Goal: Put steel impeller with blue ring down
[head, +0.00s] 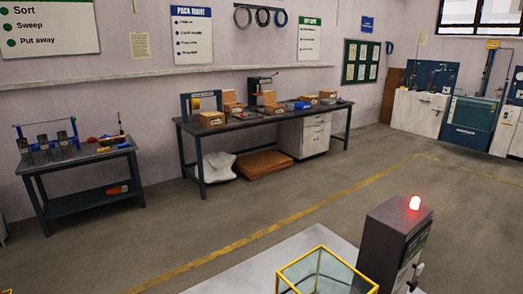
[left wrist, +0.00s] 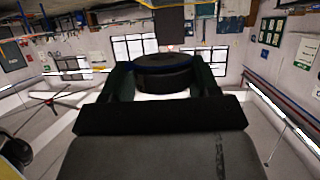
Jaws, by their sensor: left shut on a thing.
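The steel impeller with blue ring (left wrist: 164,76) shows in the left wrist view as a dark round body with a thin blue band. My left gripper (left wrist: 165,84) is shut on it, with one dark finger on each side. The impeller's underside and its far side are hidden. Neither gripper nor the impeller shows in the head view. My right gripper is in no view.
A glass box with yellow edges (head: 304,265) stands on a pale surface (head: 235,277) at the bottom, beside a dark machine (head: 385,235) with a lit red lamp. A long workbench (head: 270,117) and a small cart (head: 85,162) stand by the wall. Open floor lies between.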

